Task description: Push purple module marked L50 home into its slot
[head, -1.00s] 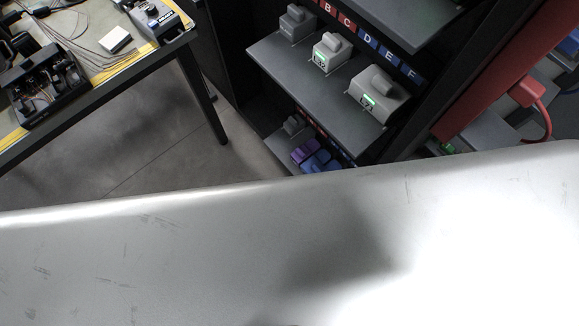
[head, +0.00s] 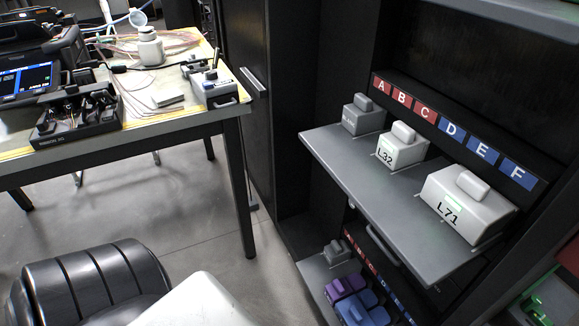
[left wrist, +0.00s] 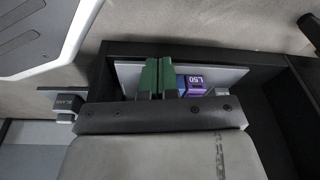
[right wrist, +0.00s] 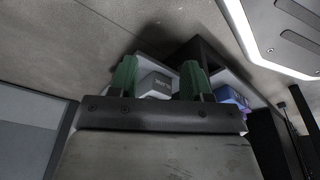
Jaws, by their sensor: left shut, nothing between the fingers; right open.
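The purple module marked L50 (left wrist: 195,84) shows in the left wrist view, just right of my left gripper. My left gripper (left wrist: 157,72) is shut and empty, with its green fingers together over the shelf. Neither gripper shows in the head view. How deep L50 sits in its slot cannot be told.
The upper shelf (head: 395,215) holds a small grey module (head: 362,118), module L32 (head: 400,150) and module L71 (head: 465,205) under slots lettered A to F. It overhangs the lower shelf. A worktable (head: 185,118) with equipment stands at the left; clear floor lies between.

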